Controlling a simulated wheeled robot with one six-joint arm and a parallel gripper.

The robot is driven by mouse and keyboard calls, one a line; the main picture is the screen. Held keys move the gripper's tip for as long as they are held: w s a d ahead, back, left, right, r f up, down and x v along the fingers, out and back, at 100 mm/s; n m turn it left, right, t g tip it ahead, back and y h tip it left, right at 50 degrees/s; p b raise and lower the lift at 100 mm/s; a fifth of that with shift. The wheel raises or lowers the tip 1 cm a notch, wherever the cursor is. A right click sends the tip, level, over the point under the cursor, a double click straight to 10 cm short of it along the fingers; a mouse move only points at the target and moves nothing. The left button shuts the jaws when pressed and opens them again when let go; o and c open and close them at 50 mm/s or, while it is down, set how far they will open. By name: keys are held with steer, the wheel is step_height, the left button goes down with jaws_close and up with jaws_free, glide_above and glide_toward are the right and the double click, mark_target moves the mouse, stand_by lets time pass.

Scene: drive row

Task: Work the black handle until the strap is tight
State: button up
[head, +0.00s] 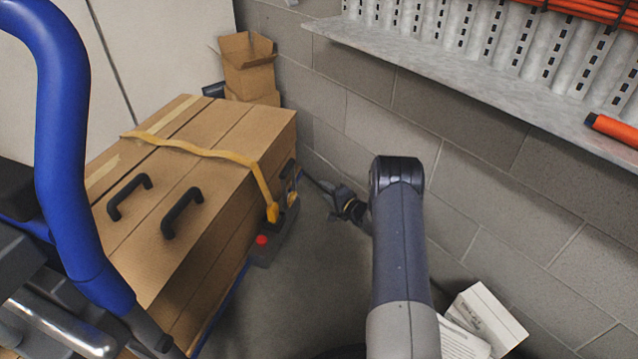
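A yellow-orange strap (205,152) runs over a large brown cardboard box and down its right side. It looks wavy on the top, not straight. Its lower end meets a small grey and dark fitting (290,205) low beside the box. A small black part (288,168) shows at the box's right side, near the fitting; I cannot tell whether it is the black handle. My gripper (318,184) is to the right of this part, low near the wall, partly behind my arm. Its fingers are too small and dark to read, and contact is unclear.
Two black grips (182,212) stand on the box (225,185). A grey piece with a red button (262,240) sits below the strap end. A block wall (480,190) and metal shelf (450,75) bound the right. A blue tube (65,150) rises at left. White boxes (485,318) lie lower right.

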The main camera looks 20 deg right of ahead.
steer(key=v, duration=0.3)
steer(key=shift+s+d+p, duration=0.15)
steer(key=shift+s+p, duration=0.25)
steer(key=b+x, duration=0.4)
steer(key=x, duration=0.7)
steer(key=shift+r, duration=0.25)
steer(key=shift+s, duration=0.1)
